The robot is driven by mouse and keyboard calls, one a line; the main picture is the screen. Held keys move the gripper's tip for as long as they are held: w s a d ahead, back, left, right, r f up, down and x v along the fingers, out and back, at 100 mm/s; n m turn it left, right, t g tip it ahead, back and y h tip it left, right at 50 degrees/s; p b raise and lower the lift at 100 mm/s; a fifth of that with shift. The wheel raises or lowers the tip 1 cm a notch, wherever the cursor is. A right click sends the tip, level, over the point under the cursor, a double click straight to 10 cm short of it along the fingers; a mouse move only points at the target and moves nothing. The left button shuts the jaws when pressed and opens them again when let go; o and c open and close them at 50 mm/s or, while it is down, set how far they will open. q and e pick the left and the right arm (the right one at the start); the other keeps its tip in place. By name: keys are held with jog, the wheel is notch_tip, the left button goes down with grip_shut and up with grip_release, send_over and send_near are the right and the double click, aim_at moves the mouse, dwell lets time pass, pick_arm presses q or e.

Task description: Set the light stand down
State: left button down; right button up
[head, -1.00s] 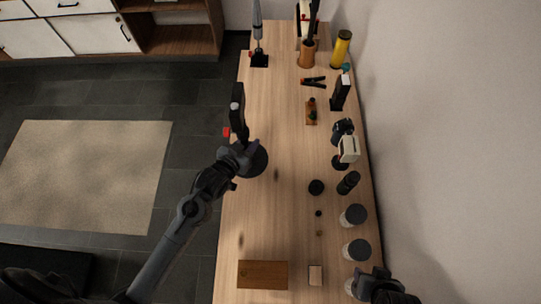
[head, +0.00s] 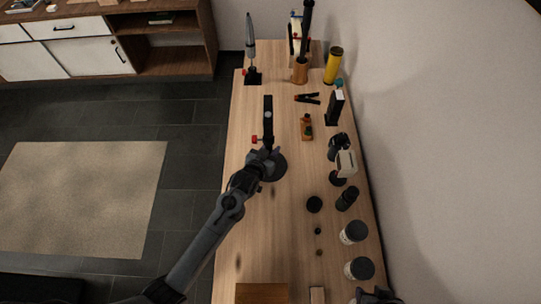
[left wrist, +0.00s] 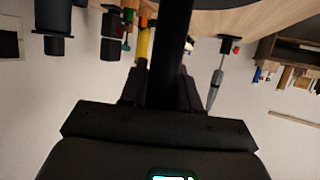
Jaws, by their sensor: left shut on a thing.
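The light stand (head: 268,110) is a black post with a red knob on its side and a round dark base (head: 277,167). It stands roughly upright at the left part of the wooden table (head: 255,215). My left gripper (head: 267,155) is shut on the post, low down near the base. In the left wrist view the black post (left wrist: 172,45) runs between the fingers (left wrist: 165,88). I cannot tell whether the base touches the tabletop. A dark part of my right arm shows at the bottom edge of the head view; its fingers cannot be made out.
A grey pen-like tool on a black block (head: 252,75) stands behind the stand. A yellow cylinder (head: 333,66), a clamp (head: 308,98), a small wooden block (head: 307,127), a black round lid (head: 314,204) and jars (head: 354,232) line the right side. Bare wood lies in front of the base.

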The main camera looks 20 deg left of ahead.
pick_arm(q)
jog(key=shift+f, duration=1.8)
jog(key=shift+f+b, duration=0.2)
jog(key=shift+b, duration=0.15)
jog(key=c, duration=0.8)
grip_release()
jog(key=shift+f, duration=0.1)
